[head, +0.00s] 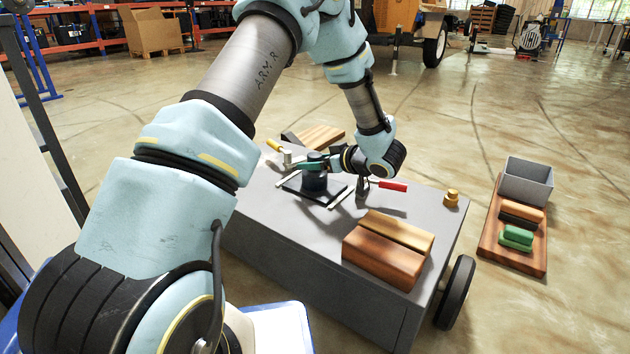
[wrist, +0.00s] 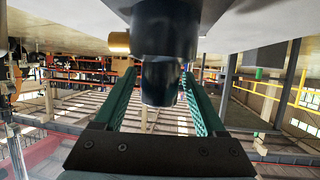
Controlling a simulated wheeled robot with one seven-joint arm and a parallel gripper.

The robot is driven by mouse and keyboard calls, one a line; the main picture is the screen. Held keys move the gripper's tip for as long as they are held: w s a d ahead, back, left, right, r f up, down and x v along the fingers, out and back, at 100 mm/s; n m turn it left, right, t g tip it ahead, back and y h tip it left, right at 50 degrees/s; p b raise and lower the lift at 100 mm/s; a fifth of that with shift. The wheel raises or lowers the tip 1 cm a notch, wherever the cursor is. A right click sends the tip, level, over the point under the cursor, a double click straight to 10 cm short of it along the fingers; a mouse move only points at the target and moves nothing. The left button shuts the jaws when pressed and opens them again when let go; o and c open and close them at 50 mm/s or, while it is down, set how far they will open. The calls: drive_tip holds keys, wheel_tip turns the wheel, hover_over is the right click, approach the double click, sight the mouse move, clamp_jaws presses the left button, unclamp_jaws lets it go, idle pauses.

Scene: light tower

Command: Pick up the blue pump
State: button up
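The pump (head: 314,181) is a dark blue, nearly black cylinder standing upright on a black square plate (head: 296,188) on top of the grey cart. My gripper (head: 313,164) reaches it level from the right, its green fingers at the upper part of the pump. In the wrist view, which looks upside down, the pump (wrist: 164,32) hangs from the top middle, with its narrower end between the two green fingers of my gripper (wrist: 160,78). The fingers are spread, with slim gaps on both sides of it. The fingertips are partly hidden behind the pump.
The grey cart (head: 300,238) also bears a red-handled tool (head: 392,187), a yellow-handled tool (head: 274,145), a small brass piece (head: 451,198) and brown blocks (head: 385,250) near its front. A wooden board (head: 490,252) with a grey bin (head: 527,183) lies on the floor at right.

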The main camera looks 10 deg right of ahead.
clamp_jaws()
idle(0.3)
idle(0.3)
drive_tip(key=shift+r, duration=0.1)
